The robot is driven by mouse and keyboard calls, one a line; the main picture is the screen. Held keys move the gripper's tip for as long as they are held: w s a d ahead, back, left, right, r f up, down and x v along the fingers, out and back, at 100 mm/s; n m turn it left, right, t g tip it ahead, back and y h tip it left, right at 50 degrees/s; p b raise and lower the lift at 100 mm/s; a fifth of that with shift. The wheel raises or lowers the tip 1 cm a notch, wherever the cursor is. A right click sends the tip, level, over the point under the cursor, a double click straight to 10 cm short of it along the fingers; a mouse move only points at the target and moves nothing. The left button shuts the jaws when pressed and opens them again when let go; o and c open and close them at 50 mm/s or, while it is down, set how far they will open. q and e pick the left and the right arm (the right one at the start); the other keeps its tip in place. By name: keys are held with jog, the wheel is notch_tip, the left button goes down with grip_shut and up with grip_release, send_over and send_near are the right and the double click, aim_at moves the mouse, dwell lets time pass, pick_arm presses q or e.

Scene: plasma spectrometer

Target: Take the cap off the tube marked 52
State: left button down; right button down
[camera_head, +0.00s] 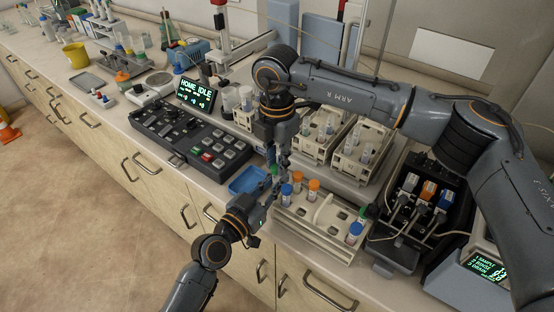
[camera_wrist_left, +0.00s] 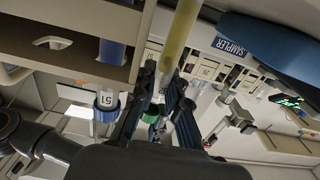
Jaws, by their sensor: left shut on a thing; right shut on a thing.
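My left gripper (camera_head: 270,194) comes up from the lower left and is shut on a tube at the left end of the front rack. In the left wrist view that tube (camera_wrist_left: 180,35) is long and yellowish, and its lower part runs between the fingers (camera_wrist_left: 165,98). A green cap (camera_head: 275,170) shows among the fingers, and also in the left wrist view (camera_wrist_left: 151,114). My right gripper (camera_head: 283,160) points down from above and is shut at this cap. The fingers hide much of both. The number on the held tube cannot be read.
The front rack (camera_head: 318,232) holds blue- and orange-capped tubes; the blue-capped tube marked 51 (camera_wrist_left: 107,102) is close beside my left fingers. A blue tray (camera_head: 247,181) lies left of the rack. A control panel (camera_head: 190,137) and a black pump unit (camera_head: 405,215) flank the area.

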aim_at(277, 165)
jog(key=shift+r, duration=2)
pick_arm(q)
jog(key=c, duration=1.3)
grip_release()
jog(key=shift+s+a, duration=0.1)
